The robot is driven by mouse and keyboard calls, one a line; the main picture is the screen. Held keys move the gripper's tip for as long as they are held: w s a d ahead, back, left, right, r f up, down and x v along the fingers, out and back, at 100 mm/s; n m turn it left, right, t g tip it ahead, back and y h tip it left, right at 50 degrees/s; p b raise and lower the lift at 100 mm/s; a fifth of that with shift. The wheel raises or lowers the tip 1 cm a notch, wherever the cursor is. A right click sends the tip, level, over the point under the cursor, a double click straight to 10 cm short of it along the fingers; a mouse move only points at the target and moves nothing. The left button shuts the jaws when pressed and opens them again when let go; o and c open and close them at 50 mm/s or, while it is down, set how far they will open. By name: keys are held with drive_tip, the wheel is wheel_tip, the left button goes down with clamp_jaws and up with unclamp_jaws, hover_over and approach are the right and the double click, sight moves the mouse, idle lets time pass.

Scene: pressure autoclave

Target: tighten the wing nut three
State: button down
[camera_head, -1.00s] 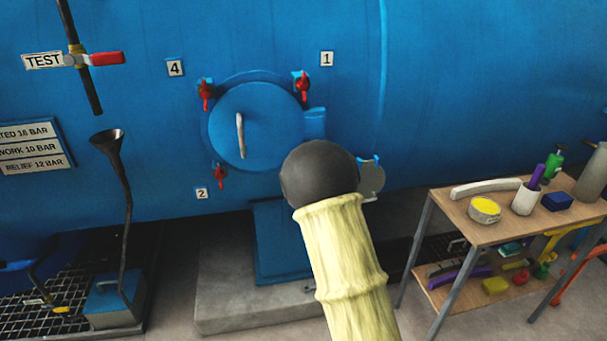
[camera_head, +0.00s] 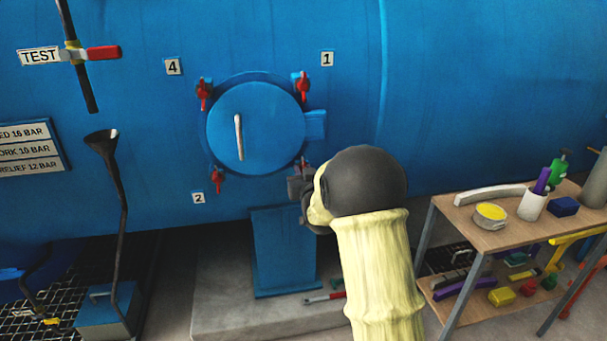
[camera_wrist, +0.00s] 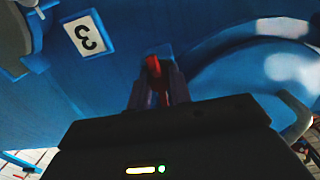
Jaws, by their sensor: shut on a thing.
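The round blue door (camera_head: 258,128) is closed against the vessel, with a pale bar handle (camera_head: 239,137) on its face. Wing nut three is the small red nut (camera_head: 304,166) at the door's lower right, mostly hidden by my gripper (camera_head: 298,186). In the wrist view my gripper (camera_wrist: 156,85) is shut on the red wing nut (camera_wrist: 154,67), one finger on each side. The label 3 (camera_wrist: 86,36) shows upside down beside it. How tight the nut is cannot be told.
Other red wing nuts sit at the door's upper right (camera_head: 303,86), upper left (camera_head: 203,93) and lower left (camera_head: 217,179). A blue pedestal (camera_head: 283,250) stands below the door. A wooden bench (camera_head: 506,233) with tools stands at right.

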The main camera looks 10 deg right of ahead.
drive_tip(key=shift+f, duration=0.1)
drive_tip(key=c, duration=1.3)
unclamp_jaws()
drive_tip(key=shift+s, duration=0.1)
drive_tip(key=s, duration=1.7)
drive_tip(key=shift+s+d, duration=0.1)
drive_tip(key=shift+d, duration=0.05)
